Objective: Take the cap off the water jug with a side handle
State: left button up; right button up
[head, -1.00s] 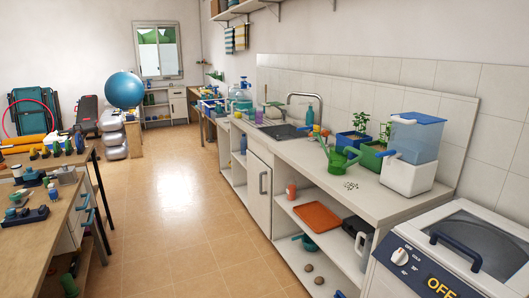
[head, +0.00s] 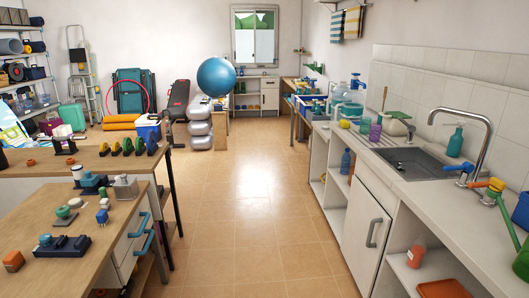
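A clear bluish jug-like container (head: 356,88) stands at the far end of the right-hand counter, with a wider blue-green vessel (head: 347,112) in front of it. They are small and overlap, so I cannot tell which is the water jug, nor make out a side handle or a cap. Neither of my grippers is in view.
The counter (head: 422,197) runs along the right wall with a sink (head: 408,162), tap (head: 478,128), soap bottle (head: 455,141) and purple cup (head: 375,132). A workbench (head: 40,222) with tools stands at left. The tiled floor (head: 240,225) between them is clear.

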aim_at(338, 93)
jog(key=i, duration=4)
jog(key=i+j+z, duration=0.15)
jog(key=i, duration=0.35)
jog(key=i+z, duration=0.15)
jog(key=i, duration=0.3)
jog(key=i+j+z, duration=0.15)
jog(key=i, duration=0.35)
jog(key=i+j+z, duration=0.15)
jog(key=i+j, duration=0.2)
jog(key=i, duration=0.1)
